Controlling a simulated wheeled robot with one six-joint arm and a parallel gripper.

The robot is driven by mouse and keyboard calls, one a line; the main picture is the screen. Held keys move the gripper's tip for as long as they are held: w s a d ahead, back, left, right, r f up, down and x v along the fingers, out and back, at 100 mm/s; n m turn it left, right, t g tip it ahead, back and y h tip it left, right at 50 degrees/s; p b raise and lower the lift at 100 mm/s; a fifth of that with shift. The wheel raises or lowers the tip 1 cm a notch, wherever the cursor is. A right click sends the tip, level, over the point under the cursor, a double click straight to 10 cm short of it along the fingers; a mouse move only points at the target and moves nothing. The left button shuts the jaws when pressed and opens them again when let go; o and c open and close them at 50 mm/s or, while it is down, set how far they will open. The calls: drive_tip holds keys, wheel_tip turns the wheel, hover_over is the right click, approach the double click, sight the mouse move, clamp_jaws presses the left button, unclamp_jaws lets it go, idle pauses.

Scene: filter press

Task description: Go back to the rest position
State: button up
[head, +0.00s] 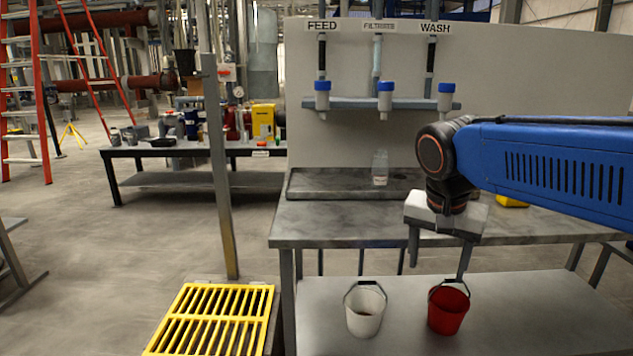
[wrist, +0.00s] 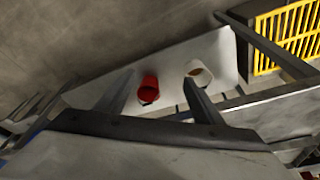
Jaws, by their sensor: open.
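My gripper (head: 440,250) hangs from my blue arm in front of the workbench in the head view. Its two fingers point down and stand apart, with nothing between them. In the wrist view my gripper (wrist: 155,95) is also open and empty. Below it, a red bucket (head: 448,310) and a white bucket (head: 365,312) stand upright on the lower shelf. In the wrist view the red bucket (wrist: 149,88) shows between the fingers and the white bucket (wrist: 198,72) beside the right finger. Both are apart from the fingers.
The workbench (head: 330,228) holds a clear bottle (head: 380,167) on a dark tray. FEED, FILTRATE and WASH outlets with blue caps hang on the panel behind. A yellow object (head: 511,201) lies behind my gripper. A yellow grate (head: 210,320) lies at the lower left; open floor is beyond it.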

drive_tip(key=s+d+f+n+t, duration=0.1)
drive_tip(key=s+d+f+n, duration=0.1)
drive_tip(key=s+f, duration=0.4)
drive_tip(key=s+d+f+n+t+y, duration=0.1)
drive_tip(key=s+d+f+n, duration=0.2)
drive_tip(key=s+f, duration=0.3)
drive_tip(key=shift+s+d+n+y, duration=0.3)
drive_tip(key=shift+s+n, duration=0.5)
drive_tip(key=shift+s, duration=0.45)
